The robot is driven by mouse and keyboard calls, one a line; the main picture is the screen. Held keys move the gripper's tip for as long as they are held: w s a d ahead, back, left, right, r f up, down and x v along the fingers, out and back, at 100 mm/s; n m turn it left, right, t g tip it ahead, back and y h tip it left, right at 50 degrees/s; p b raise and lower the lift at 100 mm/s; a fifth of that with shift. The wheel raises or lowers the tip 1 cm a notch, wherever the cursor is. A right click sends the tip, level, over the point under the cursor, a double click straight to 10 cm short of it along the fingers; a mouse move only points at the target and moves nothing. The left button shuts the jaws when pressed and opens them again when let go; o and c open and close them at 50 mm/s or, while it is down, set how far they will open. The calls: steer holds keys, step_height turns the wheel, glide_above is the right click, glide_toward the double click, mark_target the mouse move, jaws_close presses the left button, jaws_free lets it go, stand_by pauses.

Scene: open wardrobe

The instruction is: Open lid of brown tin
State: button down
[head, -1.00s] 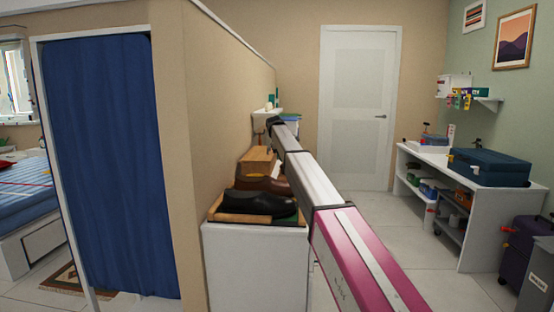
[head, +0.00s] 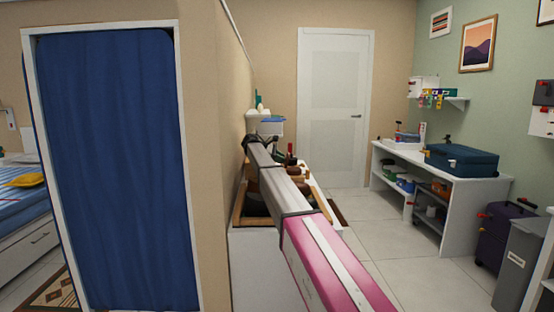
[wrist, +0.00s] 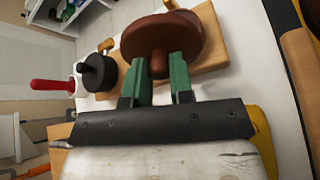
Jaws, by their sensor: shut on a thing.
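A brown rounded lid (wrist: 185,32) with a knob (wrist: 158,63) shows at the top middle of the wrist view. My gripper (wrist: 160,72), with green fingers, is shut on the knob, one finger on each side. The tin's body is not clearly seen, so I cannot tell whether the lid sits on it or is apart. In the head view my arm covers much of the white cabinet top (head: 240,233), and my gripper is not clearly seen there.
A wooden board (wrist: 215,55) lies beneath the lid. A black round thing (wrist: 97,73) and a red handle (wrist: 52,86) are to its left. A wall with a blue curtain (head: 110,165) stands left of my arm. Open floor (head: 400,260) lies to the right.

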steer(key=shift+a+f+h, duration=0.1)
steer(key=shift+a+h, duration=0.15)
steer(key=shift+h, duration=0.15)
steer(key=c, duration=1)
jaws_free()
